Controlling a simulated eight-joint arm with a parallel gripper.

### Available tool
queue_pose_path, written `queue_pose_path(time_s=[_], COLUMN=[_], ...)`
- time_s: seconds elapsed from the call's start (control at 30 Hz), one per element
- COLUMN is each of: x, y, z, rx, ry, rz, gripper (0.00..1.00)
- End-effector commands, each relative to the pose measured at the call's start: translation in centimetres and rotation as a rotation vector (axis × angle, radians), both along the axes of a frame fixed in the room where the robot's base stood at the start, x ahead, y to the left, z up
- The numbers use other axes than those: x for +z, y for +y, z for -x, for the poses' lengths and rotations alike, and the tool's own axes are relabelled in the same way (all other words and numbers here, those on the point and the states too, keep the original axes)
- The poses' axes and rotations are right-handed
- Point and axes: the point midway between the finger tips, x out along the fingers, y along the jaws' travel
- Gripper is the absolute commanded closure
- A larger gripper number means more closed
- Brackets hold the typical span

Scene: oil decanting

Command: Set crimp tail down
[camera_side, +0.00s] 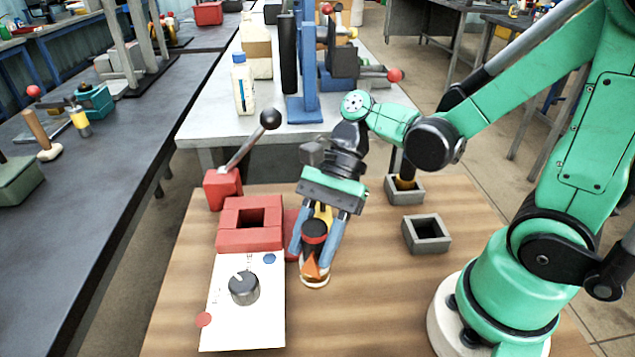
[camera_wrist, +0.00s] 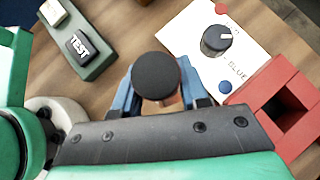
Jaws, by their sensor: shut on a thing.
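My gripper (camera_side: 314,250) points down over the wooden table and is shut on a small dark-capped vessel (camera_side: 314,232). The vessel has a red band, an orange lower part and a pale base; I cannot tell whether the base touches the table. In the wrist view, the vessel's round black top (camera_wrist: 156,75) sits between the blue fingers (camera_wrist: 160,98) and hides its body. No part is clearly recognisable as a crimp tail. A red block with a square opening (camera_side: 250,238) and a red base with a black-knobbed lever (camera_side: 223,187) stand left of my gripper.
A white card with a grey dial (camera_side: 244,288) lies front left. An empty grey square holder (camera_side: 426,234) stands right; another (camera_side: 405,190) holds a dark upright thing. In the wrist view, a TEST button (camera_wrist: 82,47) sits on a green base. The table's front middle is clear.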

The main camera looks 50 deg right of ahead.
Motion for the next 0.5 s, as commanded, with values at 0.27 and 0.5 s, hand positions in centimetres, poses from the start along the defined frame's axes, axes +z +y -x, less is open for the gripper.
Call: queue_pose_path(time_s=[0.27,0.5], x=[-1.6,-4.0], y=[0.0,0.0], z=[0.0,0.0], rx=[0.000,0.000], ry=[0.000,0.000], rz=[0.000,0.000], gripper=[1.00,1.00])
